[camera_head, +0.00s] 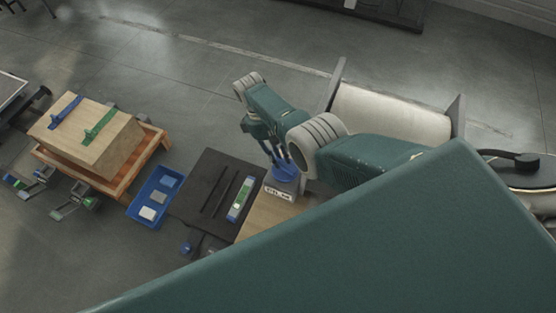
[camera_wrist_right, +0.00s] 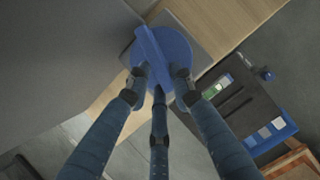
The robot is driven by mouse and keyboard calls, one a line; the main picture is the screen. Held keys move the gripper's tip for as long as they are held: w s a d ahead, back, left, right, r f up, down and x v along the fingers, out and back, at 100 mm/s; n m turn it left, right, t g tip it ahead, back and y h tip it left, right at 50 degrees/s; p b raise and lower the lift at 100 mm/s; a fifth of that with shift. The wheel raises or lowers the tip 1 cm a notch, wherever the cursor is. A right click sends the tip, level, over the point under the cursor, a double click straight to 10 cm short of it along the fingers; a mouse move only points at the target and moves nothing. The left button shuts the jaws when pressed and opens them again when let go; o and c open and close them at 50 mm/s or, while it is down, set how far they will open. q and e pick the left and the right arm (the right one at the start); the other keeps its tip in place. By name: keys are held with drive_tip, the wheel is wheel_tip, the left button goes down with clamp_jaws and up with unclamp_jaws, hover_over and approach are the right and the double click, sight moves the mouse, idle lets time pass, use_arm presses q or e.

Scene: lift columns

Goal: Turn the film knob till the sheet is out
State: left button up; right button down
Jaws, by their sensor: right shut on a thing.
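The film knob (camera_wrist_right: 152,45) is a blue disc with a raised bar across it, mounted on a grey block. In the right wrist view the three fingers of my right gripper (camera_wrist_right: 160,88) are closed around the knob's bar. A wide pale film roll (camera_head: 390,112) lies between two dark end plates behind my right arm. No loose sheet can be made out. My left gripper is not in view.
A dark board (camera_head: 215,190) with slots and a green-and-white strip lies left of the knob. Beyond it are a blue tray (camera_head: 141,219) with small blocks and a wooden box (camera_head: 88,140) on an orange-brown tray. A wooden surface (camera_head: 262,216) adjoins the knob block.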

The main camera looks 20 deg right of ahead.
drive_tip(key=m, duration=0.2)
drive_tip(key=d+m+y, duration=0.1)
drive_tip(key=shift+w+m+y, duration=0.2)
drive_tip(key=shift+m+y, duration=0.1)
drive_tip(key=shift+m, duration=0.1)
drive_tip(key=m, duration=0.1)
drive_tip(key=m+y, duration=0.1)
drive_tip(key=shift+s+d+r+m, duration=0.1)
drive_tip(key=shift+d+r+m, duration=0.05)
drive_tip(key=shift+d+m, duration=0.25)
drive_tip(key=m, duration=0.1)
drive_tip(key=m+y+p, duration=0.1)
drive_tip(key=d+m+p, duration=0.1)
drive_tip(key=m, duration=0.1)
drive_tip(key=shift+s, duration=0.25)
drive_tip(key=shift+s+d+m+t+y+p, duration=0.15)
drive_tip(key=shift+m+t+y+p, duration=0.25)
drive_tip(key=shift+m+y+p, duration=0.5)
drive_tip(key=shift+m+h, duration=0.3)
drive_tip(key=shift+m, duration=0.1)
drive_tip(key=c, duration=1.5)
unclamp_jaws()
drive_tip(key=shift+s, duration=0.1)
